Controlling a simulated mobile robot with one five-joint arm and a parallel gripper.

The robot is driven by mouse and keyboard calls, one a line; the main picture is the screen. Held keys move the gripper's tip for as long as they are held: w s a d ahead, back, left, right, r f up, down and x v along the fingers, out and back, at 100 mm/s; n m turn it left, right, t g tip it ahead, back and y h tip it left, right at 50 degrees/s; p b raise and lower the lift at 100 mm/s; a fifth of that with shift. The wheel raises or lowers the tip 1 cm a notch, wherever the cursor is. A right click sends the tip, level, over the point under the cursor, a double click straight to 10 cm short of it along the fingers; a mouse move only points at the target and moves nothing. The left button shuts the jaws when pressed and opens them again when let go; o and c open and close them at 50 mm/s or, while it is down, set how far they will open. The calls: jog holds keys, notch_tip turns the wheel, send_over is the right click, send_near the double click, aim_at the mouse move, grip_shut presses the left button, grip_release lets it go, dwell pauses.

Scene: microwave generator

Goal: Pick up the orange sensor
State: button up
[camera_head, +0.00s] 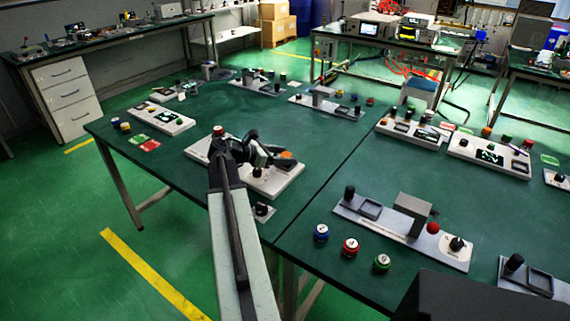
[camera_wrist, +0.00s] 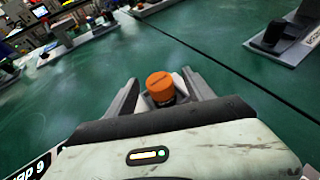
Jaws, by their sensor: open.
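The orange sensor (camera_wrist: 160,84) has a round orange cap on a dark body and shows between my two fingers in the wrist view. My gripper (camera_wrist: 162,94) is open, with one finger on each side of it; I cannot tell whether either finger touches it. The sensor's lower part is hidden by my gripper and wrist.
The green table (camera_head: 320,175) holds several boards with knobs and blocks. A grey board (camera_head: 385,228) stands at right, with blue (camera_head: 321,233), red (camera_head: 350,247) and green (camera_head: 382,263) capped cylinders in front. A red-topped knob (camera_head: 218,131) is close left of my gripper.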

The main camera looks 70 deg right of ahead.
aim_at(288, 153)
jog(key=x, duration=0.2)
jog(key=b+x, duration=0.1)
jog(key=x, duration=0.1)
jog(key=shift+d+f, duration=0.1)
jog(key=shift+f, duration=0.2)
jog(key=shift+r, duration=0.1)
grip_shut()
jog(key=shift+w+r+p, duration=0.1)
jog(key=shift+r+p, duration=0.3)
jog(key=shift+r, duration=0.1)
notch_tip(288, 153, up, 3)
jog(key=p, duration=0.3)
jog(key=shift+r, duration=0.15)
jog(key=w+a, duration=0.2)
jog(key=a, duration=0.2)
jog(key=w+a, duration=0.3)
jog(key=a, duration=0.2)
jog(key=w+a+p, duration=0.1)
jog(key=w+a, duration=0.2)
jog(key=a, duration=0.2)
jog(key=shift+r, duration=0.45)
